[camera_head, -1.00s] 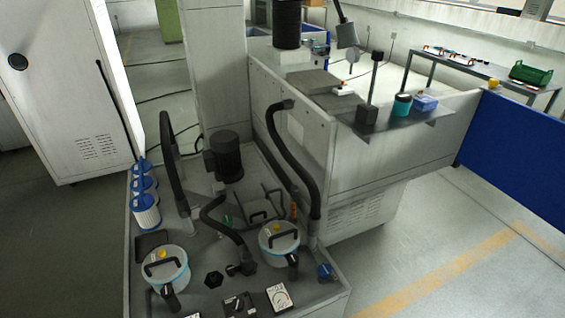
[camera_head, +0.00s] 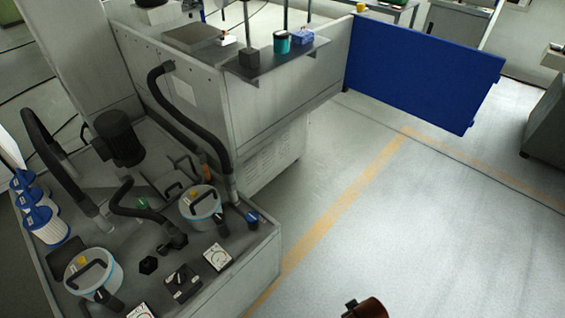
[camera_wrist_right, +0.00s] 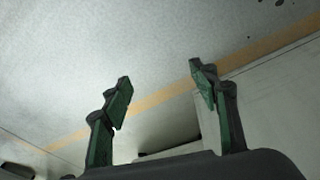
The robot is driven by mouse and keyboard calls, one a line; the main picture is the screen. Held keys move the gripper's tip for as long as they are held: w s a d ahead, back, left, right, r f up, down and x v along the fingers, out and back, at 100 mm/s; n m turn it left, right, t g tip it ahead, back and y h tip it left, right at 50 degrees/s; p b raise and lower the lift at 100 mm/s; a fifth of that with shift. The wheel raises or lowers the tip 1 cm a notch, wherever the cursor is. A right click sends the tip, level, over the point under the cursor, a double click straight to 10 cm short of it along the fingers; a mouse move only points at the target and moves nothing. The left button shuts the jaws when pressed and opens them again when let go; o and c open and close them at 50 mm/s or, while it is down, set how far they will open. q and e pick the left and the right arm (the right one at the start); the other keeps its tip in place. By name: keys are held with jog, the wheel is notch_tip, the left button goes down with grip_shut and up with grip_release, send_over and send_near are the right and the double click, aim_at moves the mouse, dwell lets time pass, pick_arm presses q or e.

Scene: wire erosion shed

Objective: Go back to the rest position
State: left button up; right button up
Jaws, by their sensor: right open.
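My right gripper (camera_wrist_right: 160,75) shows in the right wrist view with its two dark, green-padded fingers spread apart. Nothing is between them. Behind the fingers are pale floor, a yellow-tan floor stripe and a light grey panel. My left gripper is in neither view. In the head view, a small reddish-brown and dark piece (camera_head: 367,308) is cut off by the bottom edge; I cannot tell what it is.
A grey filter unit (camera_head: 265,250) with hoses and two lidded canisters stands at left. Behind it is a grey machine (camera_head: 275,105) with a small shelf. A blue panel (camera_head: 425,75) projects right. Open floor (camera_head: 420,230) lies at centre right.

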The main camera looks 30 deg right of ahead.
jog(key=s+a+f+p, duration=0.1)
jog(key=s+f+p, duration=0.15)
jog(key=f, duration=0.85)
jog(key=s+f+p, duration=0.1)
jog(key=s+f, duration=0.2)
jog(key=f, duration=0.9)
pick_arm(q)
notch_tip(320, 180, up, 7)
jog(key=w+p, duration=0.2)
jog(key=p, duration=0.1)
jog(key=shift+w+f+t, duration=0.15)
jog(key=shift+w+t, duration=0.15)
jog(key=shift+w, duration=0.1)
pick_arm(e)
jog(key=s+f+g, duration=0.1)
jog(key=s+f, duration=0.4)
jog(key=s, duration=0.4)
jog(key=s+f+n, duration=0.1)
jog(key=s+f, duration=0.4)
jog(key=s, duration=0.4)
jog(key=shift+g+y, duration=0.3)
jog(key=shift+g, duration=0.1)
jog(key=shift+a, duration=0.1)
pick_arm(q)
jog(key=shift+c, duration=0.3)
